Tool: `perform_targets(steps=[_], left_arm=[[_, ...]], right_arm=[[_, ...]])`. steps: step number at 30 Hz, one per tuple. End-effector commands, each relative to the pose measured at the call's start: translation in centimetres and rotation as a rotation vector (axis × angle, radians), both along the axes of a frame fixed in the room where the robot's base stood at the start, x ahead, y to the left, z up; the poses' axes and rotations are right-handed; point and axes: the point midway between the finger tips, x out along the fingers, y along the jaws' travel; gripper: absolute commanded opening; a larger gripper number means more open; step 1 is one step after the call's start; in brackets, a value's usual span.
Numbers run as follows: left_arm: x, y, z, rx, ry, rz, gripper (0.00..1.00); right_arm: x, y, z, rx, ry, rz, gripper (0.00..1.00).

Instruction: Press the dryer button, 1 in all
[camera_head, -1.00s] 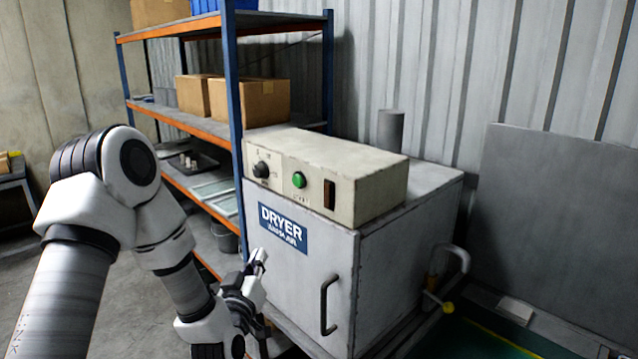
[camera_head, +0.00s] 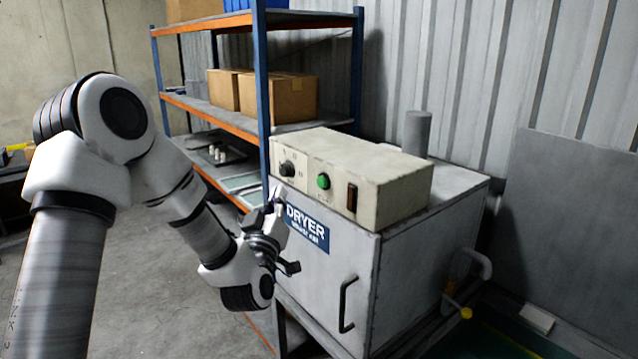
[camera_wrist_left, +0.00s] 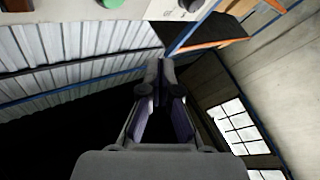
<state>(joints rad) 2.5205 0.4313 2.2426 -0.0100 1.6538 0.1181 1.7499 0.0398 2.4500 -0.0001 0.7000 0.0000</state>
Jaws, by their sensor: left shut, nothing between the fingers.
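The dryer (camera_head: 325,275) is a grey metal cabinet with a blue label and a black door handle. A cream control box (camera_head: 390,190) sits on top of it. The round green button (camera_head: 323,181) is on the box's front, between a black knob (camera_head: 288,169) and a dark rocker switch (camera_head: 352,197). My left gripper (camera_head: 277,196) is shut and empty, in front of the label's left end, below and left of the button. In the left wrist view the shut fingers (camera_wrist_left: 159,68) point up, and the green button (camera_wrist_left: 112,3) shows at the top edge. My right gripper is out of view.
A blue and orange shelf rack (camera_head: 262,90) with cardboard boxes (camera_head: 278,97) stands behind and left of the dryer. A pipe with a yellow end (camera_head: 465,312) sticks out at the dryer's right. Open floor lies at the lower left.

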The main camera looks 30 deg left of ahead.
Motion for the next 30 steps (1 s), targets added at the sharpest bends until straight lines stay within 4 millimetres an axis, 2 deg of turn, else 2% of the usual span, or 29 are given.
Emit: perform_targets(steps=[9,15,30], left_arm=[[4.4,-2.0,-0.1,0.003,-0.003,-0.003,0.0],[6.1,-2.6,-0.1,0.001,-0.002,-0.001,0.0],[6.4,-2.7,0.0,0.0,-0.001,-0.001,0.0]], right_arm=[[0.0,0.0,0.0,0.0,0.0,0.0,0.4],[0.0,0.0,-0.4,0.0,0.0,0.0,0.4],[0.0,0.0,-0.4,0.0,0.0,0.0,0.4]])
